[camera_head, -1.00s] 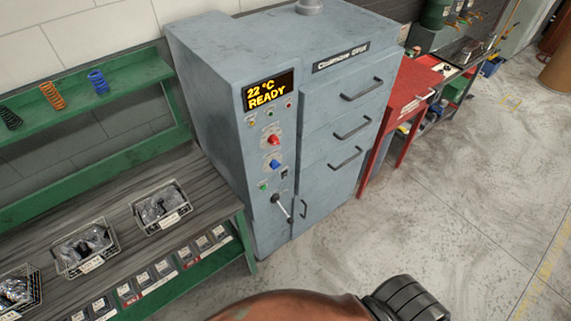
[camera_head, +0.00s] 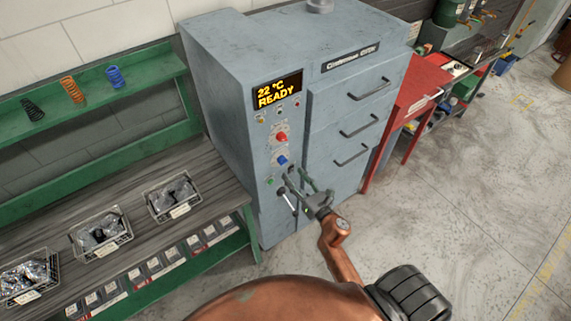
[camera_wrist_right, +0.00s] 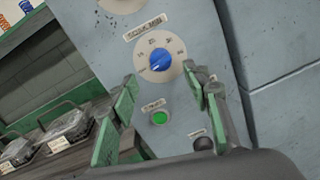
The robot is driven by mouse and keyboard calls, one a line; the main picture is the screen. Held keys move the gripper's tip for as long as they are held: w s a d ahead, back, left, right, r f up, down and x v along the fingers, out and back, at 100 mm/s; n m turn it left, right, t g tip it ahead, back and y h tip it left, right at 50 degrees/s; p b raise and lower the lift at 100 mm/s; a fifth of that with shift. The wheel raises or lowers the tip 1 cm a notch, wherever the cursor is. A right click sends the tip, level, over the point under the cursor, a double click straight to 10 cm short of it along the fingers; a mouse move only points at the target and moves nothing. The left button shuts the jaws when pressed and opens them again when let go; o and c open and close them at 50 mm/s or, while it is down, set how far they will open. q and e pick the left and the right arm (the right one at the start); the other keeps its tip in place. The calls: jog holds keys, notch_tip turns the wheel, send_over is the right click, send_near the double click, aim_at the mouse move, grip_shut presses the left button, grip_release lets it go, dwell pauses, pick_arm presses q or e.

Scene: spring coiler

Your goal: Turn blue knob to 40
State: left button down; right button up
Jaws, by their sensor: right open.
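The blue knob (camera_head: 282,160) is on the front panel of the grey-blue oven, below a red knob (camera_head: 281,138). In the right wrist view the blue knob (camera_wrist_right: 159,63) sits on a white numbered dial (camera_wrist_right: 172,74), whose numbers are too small to read surely. My right gripper (camera_head: 291,179) is in front of the panel, just below the blue knob. Its green-padded fingers are open with nothing between them, and in the right wrist view they (camera_wrist_right: 158,82) stand either side of the dial's lower part, apart from the knob. My left gripper is not in view.
The display (camera_head: 276,91) reads "22 °C READY". A green button (camera_wrist_right: 160,118) lies under the dial, and a lever (camera_head: 288,202) is close below my gripper. Drawers with handles (camera_head: 360,126) are on the right. A workbench (camera_head: 150,216) with wire baskets stands left.

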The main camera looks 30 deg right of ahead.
aim_at(283, 161)
jog(key=w+p, duration=0.1)
jog(key=w, duration=0.6)
jog(key=shift+c, duration=0.2)
jog(key=c, duration=1.1)
